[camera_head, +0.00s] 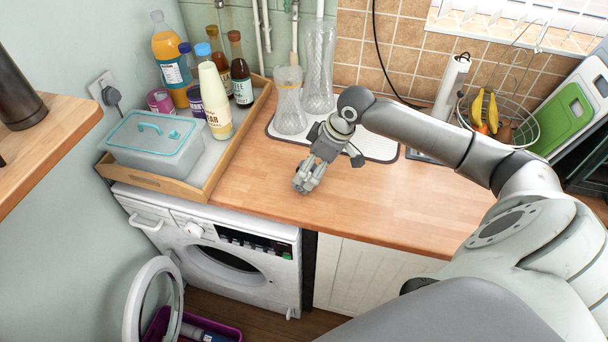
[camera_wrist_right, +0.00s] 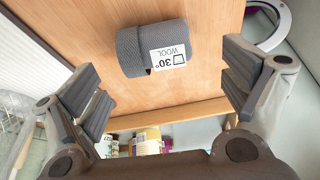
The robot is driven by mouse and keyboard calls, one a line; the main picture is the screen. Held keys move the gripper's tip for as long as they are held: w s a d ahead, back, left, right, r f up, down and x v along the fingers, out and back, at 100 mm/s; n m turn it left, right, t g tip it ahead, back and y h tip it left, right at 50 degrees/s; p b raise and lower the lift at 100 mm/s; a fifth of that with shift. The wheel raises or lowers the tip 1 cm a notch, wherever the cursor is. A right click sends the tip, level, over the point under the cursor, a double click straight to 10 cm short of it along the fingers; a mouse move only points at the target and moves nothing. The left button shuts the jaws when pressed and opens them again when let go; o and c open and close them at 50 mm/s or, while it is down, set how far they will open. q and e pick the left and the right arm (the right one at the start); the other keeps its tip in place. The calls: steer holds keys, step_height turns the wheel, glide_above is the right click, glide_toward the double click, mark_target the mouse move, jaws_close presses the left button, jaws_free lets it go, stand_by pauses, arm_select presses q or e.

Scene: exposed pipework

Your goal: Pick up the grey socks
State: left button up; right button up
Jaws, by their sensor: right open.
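The grey socks (camera_wrist_right: 137,53) show in the right wrist view as a rolled, ribbed dark grey bundle. They carry a white label reading "30° WOOL" and lie on the wooden worktop. My right gripper (camera_wrist_right: 168,88) is open and empty, its two fingers spread wide, with the socks ahead of the gap between them and apart from both. In the head view my right gripper (camera_head: 308,178) hangs over the worktop, right of the wooden tray. I cannot make out the socks there; the gripper seems to cover them. My left gripper is not in view.
A wooden tray (camera_head: 222,163) with several bottles and a lidded box (camera_head: 150,150) stands left. Glass vessels (camera_head: 290,105) stand on a white mat behind the gripper. The washing machine (camera_head: 215,250) below has its door open. The worktop (camera_head: 400,205) is clear toward the right.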

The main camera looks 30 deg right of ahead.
steer(key=x, duration=0.2)
steer(key=p+x, duration=0.1)
steer(key=shift+w+f, duration=0.25)
steer(key=shift+w, duration=0.15)
steer(key=shift+w+f, duration=0.1)
steer(key=shift+f, duration=0.2)
steer(key=shift+a+f, duration=0.1)
steer(key=shift+f, duration=0.1)
steer(key=shift+c, duration=0.9)
steer(key=c, duration=0.9)
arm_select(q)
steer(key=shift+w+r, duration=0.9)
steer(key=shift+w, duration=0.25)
arm_select(e)
steer(key=shift+c, duration=0.2)
